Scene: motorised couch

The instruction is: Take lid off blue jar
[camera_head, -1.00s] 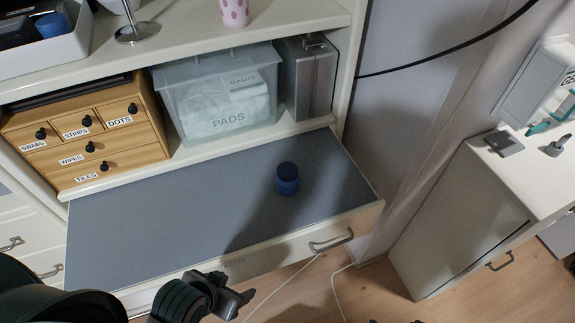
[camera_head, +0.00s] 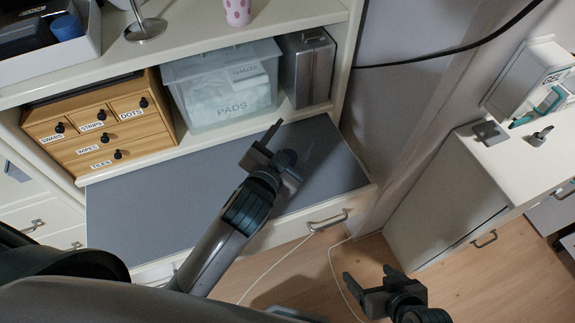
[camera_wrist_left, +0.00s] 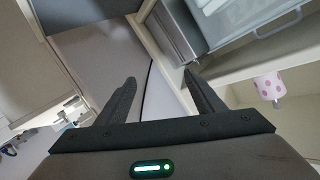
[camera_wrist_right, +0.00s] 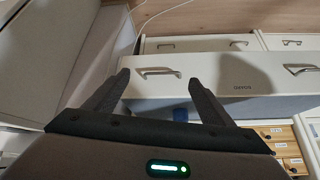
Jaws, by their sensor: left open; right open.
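My left gripper (camera_head: 288,145) is open over the grey pull-out surface (camera_head: 150,211). It covers the place where the blue jar stands, so in the head view jar and lid are mostly hidden. I cannot tell whether a dark rounded shape at this gripper is the jar or part of the hand. A small blue patch of the jar (camera_wrist_right: 180,114) shows beside a finger in the right wrist view. No jar shows between the fingers in the left wrist view. My right gripper (camera_head: 366,283) is open and empty, in front of the drawer and to its right.
Behind the surface stand a wooden drawer box (camera_head: 95,135), a clear PADS bin (camera_head: 225,95) and a silver case (camera_head: 308,70). A pink dotted cup (camera_head: 237,12) is on the upper shelf. A white cabinet (camera_head: 445,205) stands right. A white cable lies on the floor.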

